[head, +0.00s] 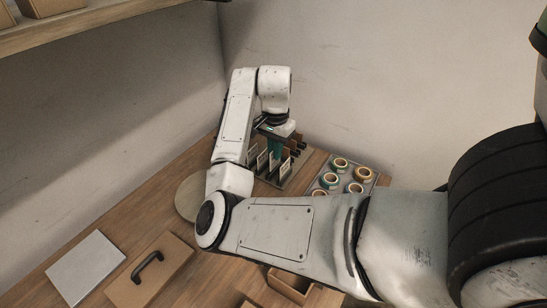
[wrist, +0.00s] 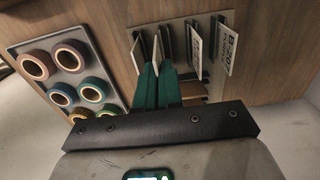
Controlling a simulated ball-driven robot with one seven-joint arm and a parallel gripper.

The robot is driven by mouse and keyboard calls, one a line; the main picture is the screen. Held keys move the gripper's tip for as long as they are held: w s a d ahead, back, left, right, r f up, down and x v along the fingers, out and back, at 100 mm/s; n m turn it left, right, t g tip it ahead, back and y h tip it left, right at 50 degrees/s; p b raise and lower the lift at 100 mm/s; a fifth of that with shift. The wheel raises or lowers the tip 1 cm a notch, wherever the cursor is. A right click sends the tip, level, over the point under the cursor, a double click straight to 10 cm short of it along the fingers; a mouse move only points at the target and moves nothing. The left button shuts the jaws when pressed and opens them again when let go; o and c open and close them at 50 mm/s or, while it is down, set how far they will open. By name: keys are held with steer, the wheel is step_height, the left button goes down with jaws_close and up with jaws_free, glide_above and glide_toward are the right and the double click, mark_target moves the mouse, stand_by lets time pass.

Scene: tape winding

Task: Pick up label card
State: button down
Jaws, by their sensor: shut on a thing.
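My gripper (wrist: 157,66) has two green fingers closed on a label card (wrist: 157,47), a thin pale card seen nearly edge-on in the wrist view. The card still stands among the other cards over the grey rack (wrist: 147,25); I cannot tell whether it is clear of its slot. Another pale card (wrist: 139,47) is just left of the fingers. Lettered white cards (wrist: 228,58) stand to the right. In the head view my gripper (head: 274,156) points down into the rack (head: 296,176), and its fingertips and the held card are partly hidden.
A grey tray of tape rolls (wrist: 71,46) lies beside the rack, on its right in the head view. A round disc (head: 187,198), a lidded box with a black handle (head: 150,275) and a pale panel (head: 85,267) lie nearer. Walls stand behind the table.

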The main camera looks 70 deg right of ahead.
steer(key=s+a+r+p, duration=0.1)
steer(key=s+a+r, duration=0.7)
steer(key=a, duration=0.1)
steer(key=shift+s+a+r, duration=0.2)
steer(key=shift+a+r, duration=0.1)
steer(key=shift+a, duration=0.05)
stand_by(0.6)
